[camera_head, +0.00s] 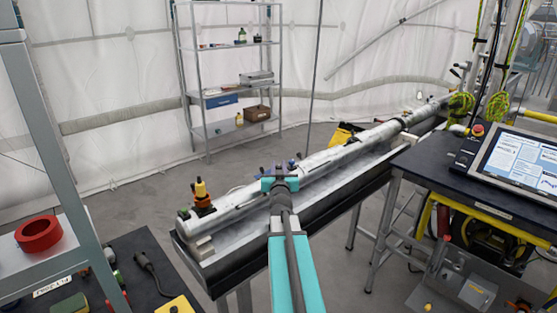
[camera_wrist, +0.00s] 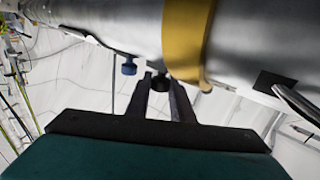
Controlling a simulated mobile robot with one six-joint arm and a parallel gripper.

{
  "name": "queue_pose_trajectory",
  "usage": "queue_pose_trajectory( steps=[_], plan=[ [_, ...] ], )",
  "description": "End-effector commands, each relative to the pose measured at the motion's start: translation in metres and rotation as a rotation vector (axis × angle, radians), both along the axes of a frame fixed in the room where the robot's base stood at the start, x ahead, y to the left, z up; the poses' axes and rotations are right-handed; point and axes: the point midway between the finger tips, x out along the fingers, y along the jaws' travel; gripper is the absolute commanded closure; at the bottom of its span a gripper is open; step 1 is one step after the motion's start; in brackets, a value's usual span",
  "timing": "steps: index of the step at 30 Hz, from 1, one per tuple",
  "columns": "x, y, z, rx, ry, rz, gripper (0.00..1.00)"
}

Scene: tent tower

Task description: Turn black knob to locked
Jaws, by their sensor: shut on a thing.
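The black knob (camera_wrist: 160,84) sits on the underside of the silver pipe (camera_wrist: 125,22) in the wrist view, left of a gold band (camera_wrist: 187,40). My gripper (camera_wrist: 167,88) is shut on the knob, with one dark finger on each side of it. In the head view my teal gripper (camera_head: 280,180) is at the middle of the long pipe (camera_head: 330,158), and it hides the black knob. Whether the knob is locked cannot be told; I see no readable mark.
A blue knob (camera_wrist: 129,68) hangs just left of the fingers. An orange valve (camera_head: 201,192) stands at the pipe's near end. A workbench with a screen (camera_head: 518,160) is at right, and metal shelves (camera_head: 232,90) stand behind. Grey floor is open at left of the pipe.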

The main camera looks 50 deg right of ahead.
Motion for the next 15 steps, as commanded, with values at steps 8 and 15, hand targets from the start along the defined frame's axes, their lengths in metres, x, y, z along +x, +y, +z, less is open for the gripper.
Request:
queue_pose_trajectory(
  steps=[8, 15],
  plan=[
    [-0.0005, -0.0017, 0.0082, -0.005, -0.006, -0.033, 1.0],
    [0.0004, -0.0002, 0.0102, -0.009, -0.01, -0.056, 1.0]
  ],
)
